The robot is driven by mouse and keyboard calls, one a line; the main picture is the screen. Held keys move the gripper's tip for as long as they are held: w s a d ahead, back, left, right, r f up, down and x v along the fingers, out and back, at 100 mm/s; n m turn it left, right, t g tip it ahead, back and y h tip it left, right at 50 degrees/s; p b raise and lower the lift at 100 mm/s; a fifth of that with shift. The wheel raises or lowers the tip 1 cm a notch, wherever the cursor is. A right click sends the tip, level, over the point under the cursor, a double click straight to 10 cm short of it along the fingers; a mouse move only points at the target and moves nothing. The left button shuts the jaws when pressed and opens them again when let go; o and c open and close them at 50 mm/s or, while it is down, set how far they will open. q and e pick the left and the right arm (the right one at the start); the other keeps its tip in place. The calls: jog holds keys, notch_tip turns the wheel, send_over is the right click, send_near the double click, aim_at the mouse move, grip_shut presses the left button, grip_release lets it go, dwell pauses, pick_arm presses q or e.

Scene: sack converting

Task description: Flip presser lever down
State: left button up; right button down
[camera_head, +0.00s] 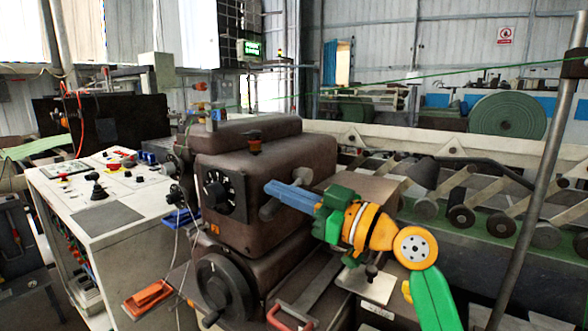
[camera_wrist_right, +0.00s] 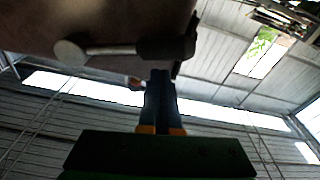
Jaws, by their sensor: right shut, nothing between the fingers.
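The presser lever (camera_head: 268,211) is a short grey bar with a rounded end on the side of the brown sewing-machine head (camera_head: 232,185). My right gripper (camera_head: 268,187) has its blue fingers across the lever in the head view, hiding part of it. In the right wrist view the lever (camera_wrist_right: 110,49) lies roughly level across the picture, its pale round end to the left. The shut, empty fingertips (camera_wrist_right: 160,72) are just below its right part there; I cannot tell whether they touch it. My left gripper is out of view.
A white control cabinet (camera_head: 110,222) with knobs stands left of the machine. A black handwheel (camera_head: 222,288) and a dial (camera_head: 216,193) are on the machine's near side. A red handle (camera_head: 290,316) sits low in front. A roller conveyor (camera_head: 480,200) runs behind on the right.

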jog(key=shift+f+b, duration=0.65)
jog(key=shift+f, duration=0.1)
jog(key=r+p, duration=0.1)
jog(key=a+r+p, duration=0.1)
jog(key=r+p, duration=0.1)
jog(key=shift+r, duration=0.3)
jog(key=shift+s+d+r, duration=0.1)
jog(key=shift+s+r, duration=0.05)
jog(key=shift+s, duration=0.15)
jog(key=b+v, duration=0.3)
jog(key=v, duration=0.6)
jog(key=shift+d, duration=0.25)
jog(key=shift+s, duration=0.1)
